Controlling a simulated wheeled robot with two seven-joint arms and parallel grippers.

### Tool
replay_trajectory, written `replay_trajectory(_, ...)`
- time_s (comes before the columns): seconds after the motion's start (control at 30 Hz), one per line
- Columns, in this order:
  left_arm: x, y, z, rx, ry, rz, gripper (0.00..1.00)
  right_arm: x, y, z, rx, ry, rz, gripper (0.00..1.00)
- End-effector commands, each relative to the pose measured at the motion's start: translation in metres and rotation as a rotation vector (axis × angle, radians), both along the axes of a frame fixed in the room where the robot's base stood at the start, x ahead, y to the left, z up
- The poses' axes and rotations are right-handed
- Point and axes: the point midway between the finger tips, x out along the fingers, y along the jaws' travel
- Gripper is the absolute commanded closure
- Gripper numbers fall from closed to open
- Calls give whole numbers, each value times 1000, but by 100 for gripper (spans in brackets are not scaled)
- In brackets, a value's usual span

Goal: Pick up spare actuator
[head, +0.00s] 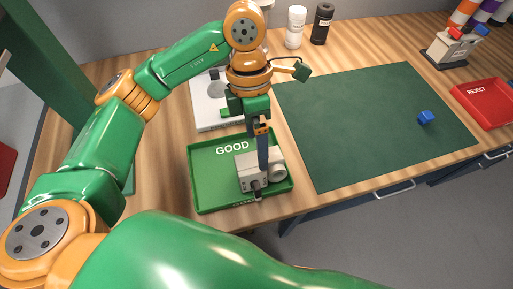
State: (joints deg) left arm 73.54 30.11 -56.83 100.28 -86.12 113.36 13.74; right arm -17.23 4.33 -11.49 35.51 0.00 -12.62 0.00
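A grey block-shaped unit with a round cylindrical end (278,172), which looks like the actuator, is in the green tray marked GOOD (200,190), at its right side. My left gripper (262,165) points down from above, with a finger reaching down in front of the unit. The fingers are seen nearly edge-on, so I cannot tell whether they are closed on it. I also cannot tell whether the unit rests on the tray floor. My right gripper is not in view.
A red REJECT tray (485,105) is at the right. A white scale-like device (205,112) stands behind the green tray. White (295,28) and black (321,24) bottles stand at the back.

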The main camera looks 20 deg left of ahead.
Motion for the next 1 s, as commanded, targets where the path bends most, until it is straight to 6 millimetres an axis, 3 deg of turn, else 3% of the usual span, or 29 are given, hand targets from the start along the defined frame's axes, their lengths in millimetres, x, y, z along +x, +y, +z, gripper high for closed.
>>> replay_trajectory(0.27, -11, 1, -40, 15, 5, 0, 0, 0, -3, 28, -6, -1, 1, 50)
replay_trajectory(0.4, -14, -2, -63, 12, 2, 0, 0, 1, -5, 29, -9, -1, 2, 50)
replay_trajectory(0.63, -13, -3, -67, 10, -2, -1, 3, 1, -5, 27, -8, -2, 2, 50)
replay_trajectory(1.0, -13, -3, -66, 9, -1, -1, 100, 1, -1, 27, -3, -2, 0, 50)
